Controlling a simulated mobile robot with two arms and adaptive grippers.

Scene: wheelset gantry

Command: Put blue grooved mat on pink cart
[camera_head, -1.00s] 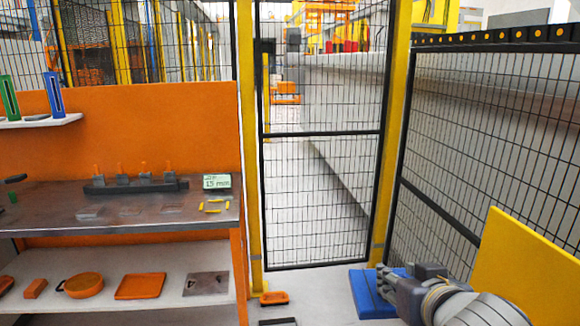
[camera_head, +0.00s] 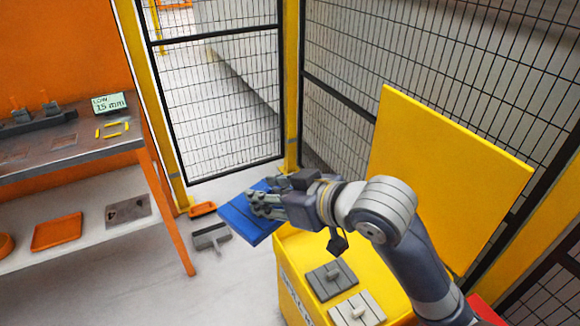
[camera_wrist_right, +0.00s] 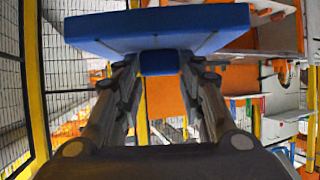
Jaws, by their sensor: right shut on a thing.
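The blue grooved mat (camera_head: 239,219) is a flat blue slab held by my right gripper (camera_head: 262,206) in the head view. The fingers are shut on it, and it hangs tilted in the air at the left edge of the yellow bin. In the right wrist view the mat (camera_wrist_right: 160,28) spans the top, with a blue block under it (camera_wrist_right: 160,62) between the fingertips of the right gripper (camera_wrist_right: 160,75). No pink cart shows in these frames. My left gripper is not in view.
A yellow bin (camera_head: 292,282) with a raised lid (camera_head: 445,175) stands below my right arm. Grey blocks (camera_head: 330,280) lie on it. An orange workbench (camera_head: 165,200) is at left. A grey dustpan-like item (camera_head: 211,238) and an orange tray (camera_head: 203,209) lie on the floor. Mesh fencing (camera_head: 225,100) closes the back.

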